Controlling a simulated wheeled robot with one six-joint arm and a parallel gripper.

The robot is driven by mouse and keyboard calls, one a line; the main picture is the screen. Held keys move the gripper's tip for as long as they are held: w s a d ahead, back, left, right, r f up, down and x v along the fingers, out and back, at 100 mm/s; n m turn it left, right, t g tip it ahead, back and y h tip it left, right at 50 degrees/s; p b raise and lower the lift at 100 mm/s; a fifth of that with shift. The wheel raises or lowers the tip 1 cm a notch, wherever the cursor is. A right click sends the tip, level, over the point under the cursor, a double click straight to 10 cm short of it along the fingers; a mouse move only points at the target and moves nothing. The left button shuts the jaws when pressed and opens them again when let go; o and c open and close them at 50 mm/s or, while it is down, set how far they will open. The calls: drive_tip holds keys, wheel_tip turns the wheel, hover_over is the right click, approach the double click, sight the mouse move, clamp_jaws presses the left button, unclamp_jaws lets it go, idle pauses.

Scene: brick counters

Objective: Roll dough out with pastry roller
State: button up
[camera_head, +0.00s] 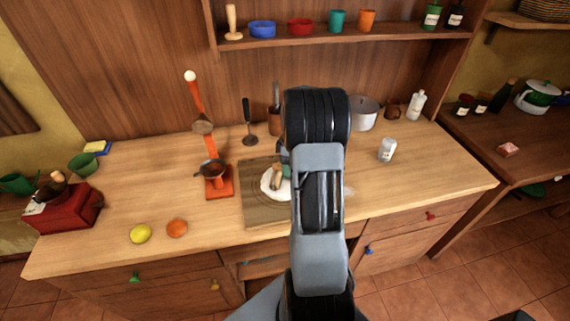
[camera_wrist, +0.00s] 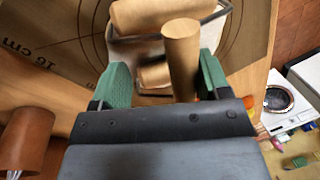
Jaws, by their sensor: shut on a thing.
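The dough (camera_head: 268,186) is a flat white patch on the wooden pastry board (camera_head: 262,216), left of my arm. The pastry roller (camera_head: 277,176) is light wood and sits over the dough. In the wrist view, its upright wooden part (camera_wrist: 181,55) stands between the green fingers of my gripper (camera_wrist: 165,82), close to the right finger. A thicker wooden cylinder (camera_wrist: 152,14) and a thin metal bar lie beyond it, over the dough (camera_wrist: 128,50). My gripper is shut on the roller. My arm hides the board's right side in the head view; whether the roller touches the dough is unclear.
An orange stand (camera_head: 219,187) with a dark strainer is left of the board. A lemon (camera_head: 140,234) and an orange (camera_head: 177,228) lie at the front left. A white jar (camera_head: 387,150) and a pot (camera_head: 363,113) stand to the right. The right front counter is clear.

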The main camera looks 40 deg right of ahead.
drive_tip(key=shift+s+d+f, duration=0.2)
drive_tip(key=shift+s+d, duration=0.15)
drive_tip(key=shift+s, duration=0.25)
drive_tip(key=shift+r, duration=0.15)
wheel_tip(320, 180, up, 7)
drive_tip(key=p, duration=0.5)
drive_tip(key=shift+w, duration=0.1)
idle(0.3)
